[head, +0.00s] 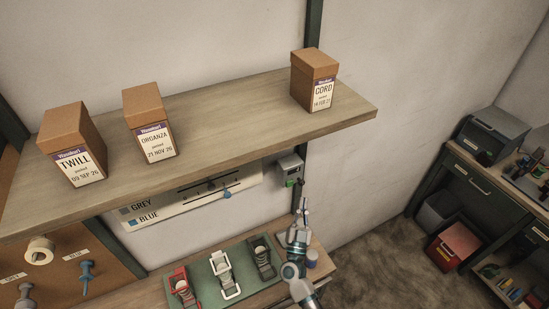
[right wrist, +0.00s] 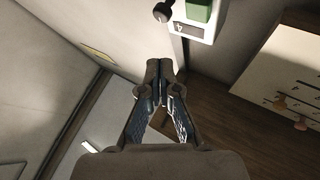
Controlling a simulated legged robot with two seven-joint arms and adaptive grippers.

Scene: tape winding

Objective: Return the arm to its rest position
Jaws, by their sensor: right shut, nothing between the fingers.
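My right gripper (head: 303,207) is over the right end of the workbench in the head view, below the shelf and in front of the wall. In the right wrist view its fingers (right wrist: 166,68) come together at the tips, shut with nothing between them. A small grey box with a green button (head: 291,168) is on the wall just above the gripper; the green part (right wrist: 200,10) shows at the top of the right wrist view. My left gripper is in neither view.
A wooden shelf (head: 230,108) carries boxes labelled TWILL (head: 75,146), ORGANZA (head: 150,121) and CORD (head: 314,80). A green mat (head: 204,274) with clamp-like devices lies on the workbench. A pegboard (head: 70,285) is at lower left.

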